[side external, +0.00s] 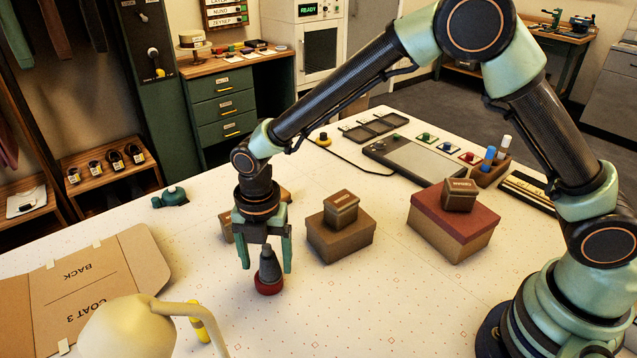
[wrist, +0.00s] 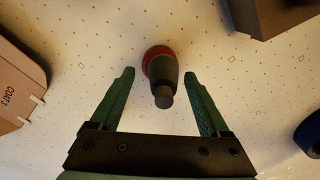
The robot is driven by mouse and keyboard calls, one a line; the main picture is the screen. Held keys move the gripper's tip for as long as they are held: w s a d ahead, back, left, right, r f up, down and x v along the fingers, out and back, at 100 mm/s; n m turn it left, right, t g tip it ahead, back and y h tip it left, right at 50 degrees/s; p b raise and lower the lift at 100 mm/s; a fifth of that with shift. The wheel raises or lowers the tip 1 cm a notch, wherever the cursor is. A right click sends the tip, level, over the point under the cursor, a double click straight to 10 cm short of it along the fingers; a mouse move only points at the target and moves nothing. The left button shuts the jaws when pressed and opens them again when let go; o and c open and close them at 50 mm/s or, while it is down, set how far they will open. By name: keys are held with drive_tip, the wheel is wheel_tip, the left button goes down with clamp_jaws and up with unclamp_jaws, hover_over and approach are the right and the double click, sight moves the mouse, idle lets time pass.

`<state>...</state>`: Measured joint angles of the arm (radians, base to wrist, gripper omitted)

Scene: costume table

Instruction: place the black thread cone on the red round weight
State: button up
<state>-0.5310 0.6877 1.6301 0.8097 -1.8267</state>
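The black thread cone (side external: 269,262) stands upright on the red round weight (side external: 268,286) on the white table. In the wrist view the cone (wrist: 163,83) overlaps the weight (wrist: 153,56), whose red rim shows at the far side. My gripper (side external: 267,268) is open, its two green fingers apart on either side of the cone. In the wrist view the gripper (wrist: 160,75) shows a clear gap between each finger and the cone. The contact between cone and weight is partly hidden from above.
A brown box with a small box on top (side external: 340,237) stands right of my gripper, and a red-lidded box (side external: 455,225) farther right. A cardboard pattern (side external: 95,275) lies at left. A cream lamp-like object (side external: 130,328) fills the front left. The table in front is clear.

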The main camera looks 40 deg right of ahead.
drive_tip(key=shift+r, duration=0.1)
wheel_tip(320, 180, up, 11)
drive_tip(key=shift+f, duration=0.1)
drive_tip(key=shift+d+r, duration=0.15)
drive_tip(key=shift+r, duration=0.55)
drive_tip(key=s+d+r+m+t, duration=0.35)
drive_tip(key=d+r+m, duration=0.45)
drive_tip(key=d+m, duration=0.55)
drive_tip(key=s+d+m+t, duration=0.2)
drive_tip(key=s+d+m, duration=0.6)
drive_tip(key=m, duration=0.5)
drive_tip(key=shift+d, duration=0.8)
